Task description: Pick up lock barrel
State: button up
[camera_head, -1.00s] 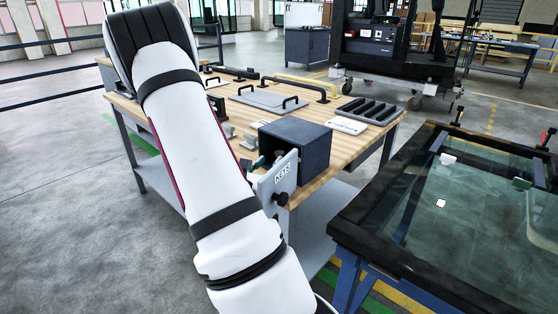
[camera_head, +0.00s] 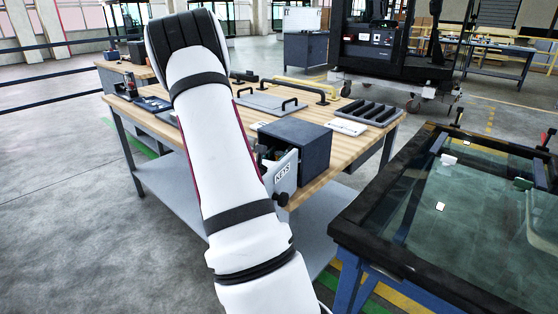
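I cannot make out a lock barrel for certain; it may be hidden behind my arm or too small to tell. My white arm crosses the middle of the view and covers part of the wooden workbench (camera_head: 335,166). My gripper does not show. A dark blue-grey key box (camera_head: 303,143) stands on the bench's near right corner. Its light door, labelled KEYS (camera_head: 287,172), hangs open at the front. A round black knob (camera_head: 282,200) sits low on that door. Dark small parts beside the box are partly hidden by my arm.
A grey plate with black handles (camera_head: 268,103), a black slotted tray (camera_head: 368,111) and a white labelled piece (camera_head: 346,127) lie on the bench. Blue trays (camera_head: 152,103) lie at its left. A glass-topped frame (camera_head: 395,268) stands at the right.

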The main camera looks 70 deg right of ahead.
jog(key=c, duration=0.9)
grip_shut()
